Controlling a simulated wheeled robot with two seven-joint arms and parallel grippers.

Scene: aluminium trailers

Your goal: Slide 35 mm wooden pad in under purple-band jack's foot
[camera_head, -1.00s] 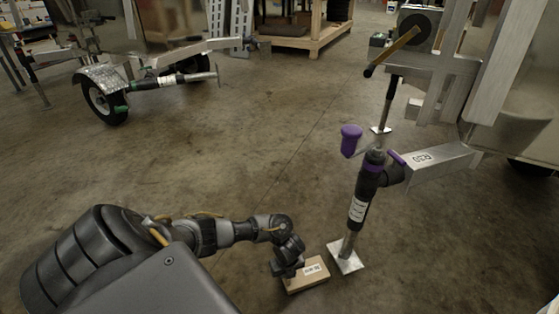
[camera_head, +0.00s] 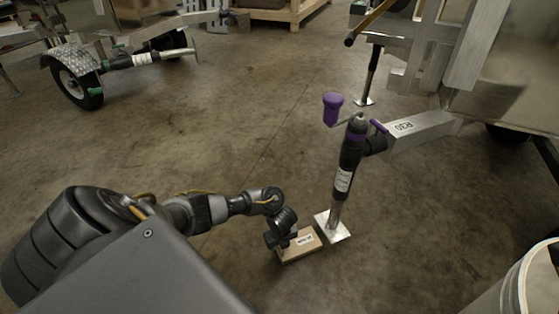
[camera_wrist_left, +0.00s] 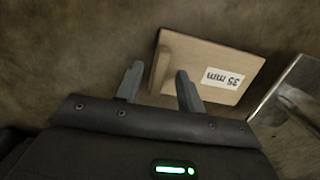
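The 35 mm wooden pad (camera_head: 304,248) lies on the floor just left of the purple-band jack's foot (camera_head: 340,233). It has a raised strip (camera_wrist_left: 165,62) along one side and a white "35 mm" label. The jack (camera_head: 350,165) stands upright, slightly tilted, with its crank above. In the left wrist view a narrow strip of floor shows between pad and foot plate (camera_wrist_left: 290,88). I cannot tell how high the foot is off the floor. My left gripper (camera_wrist_left: 158,84) is open at the strip side, its fingertips either side of the strip. My right gripper is out of view.
A trailer arm marked R30 (camera_head: 420,130) holds the jack. A white bucket (camera_head: 515,290) stands at the lower right. A wheeled trailer (camera_head: 75,75) is at the back left. Floor between is clear.

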